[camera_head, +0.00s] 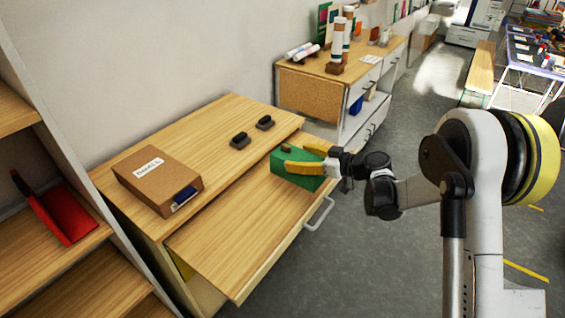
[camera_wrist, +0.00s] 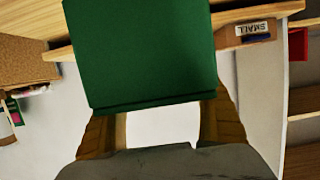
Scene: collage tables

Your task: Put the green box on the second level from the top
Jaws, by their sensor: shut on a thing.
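The green box (camera_head: 297,170) is between the yellow fingers of my gripper (camera_head: 305,160), at the right end of the pulled-out wooden board of the cabinet. In the wrist view the green box (camera_wrist: 140,55) fills the upper middle, with a finger on each side of its lower part. My gripper is shut on it. I cannot tell whether the box touches the board below. A wooden shelf unit (camera_head: 18,110) with several levels stands at the left edge; its top is out of view. A red object (camera_head: 66,214) sits on one of its levels.
A brown cardboard box (camera_head: 158,178) and two small dark objects (camera_head: 252,132) sit on the cabinet top (camera_head: 215,115). The pulled-out board (camera_head: 235,225) is otherwise bare, with a handle (camera_head: 319,214) at its front. Another cabinet (camera_head: 310,90) stands behind. Grey floor is open at the right.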

